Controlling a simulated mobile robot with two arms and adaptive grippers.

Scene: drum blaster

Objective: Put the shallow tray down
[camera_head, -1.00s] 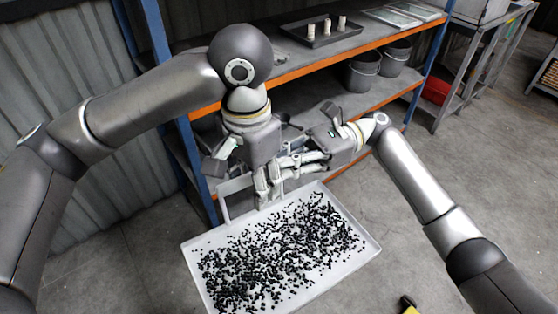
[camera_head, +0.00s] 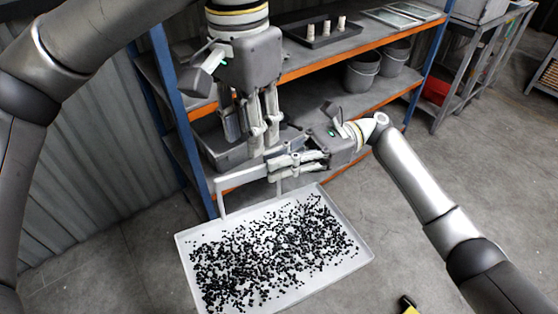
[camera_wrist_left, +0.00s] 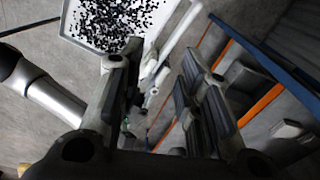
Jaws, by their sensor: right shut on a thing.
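The shallow tray (camera_head: 185,262) is white and low-rimmed, with many small black pellets (camera_head: 270,250) spread over its floor. A white bar handle (camera_head: 236,178) stands up at its back edge. My right gripper (camera_head: 278,165) is shut on this handle. My left gripper (camera_head: 252,148) points down just above and behind the handle, with its fingers apart and nothing between them. In the left wrist view, the open left fingers (camera_wrist_left: 160,65) frame empty space, and the tray (camera_wrist_left: 72,40) shows at the top. The tray's underside is hidden.
A shelf rack with blue posts (camera_head: 181,115) and orange beams (camera_head: 330,60) stands behind the tray. It holds a grey bin (camera_head: 215,140), two buckets (camera_head: 361,75) and a dark tray with white cylinders (camera_head: 318,42). Concrete floor is open at the right; a yellow-black object (camera_head: 407,305) lies there.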

